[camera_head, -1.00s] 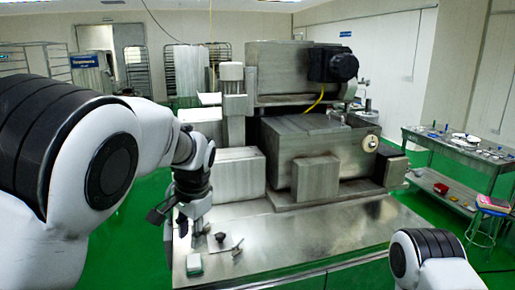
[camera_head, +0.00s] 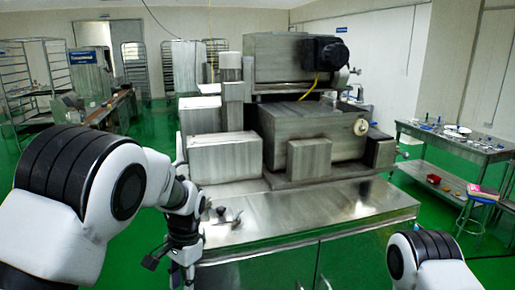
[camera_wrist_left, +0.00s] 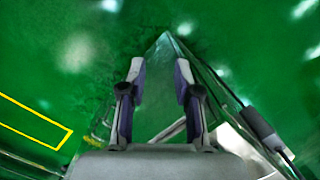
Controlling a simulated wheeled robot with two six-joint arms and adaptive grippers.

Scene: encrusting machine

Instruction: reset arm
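My left arm comes in from the left in the head view, bent downward. Its gripper (camera_head: 172,270) hangs beside the left front corner of the steel table, low in the picture. In the left wrist view the two fingers of the left gripper (camera_wrist_left: 159,90) stand apart with nothing between them; green floor shows beyond. Of my right arm only a white and black link shows at the lower right of the head view; its gripper is out of view.
The steel table (camera_head: 350,200) carries the large encrusting machine (camera_head: 315,135). Small dark parts (camera_head: 222,216) lie at the table's left end. A side table (camera_head: 450,142) with small items stands at right, near a stool (camera_head: 483,195). Green floor is open at left.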

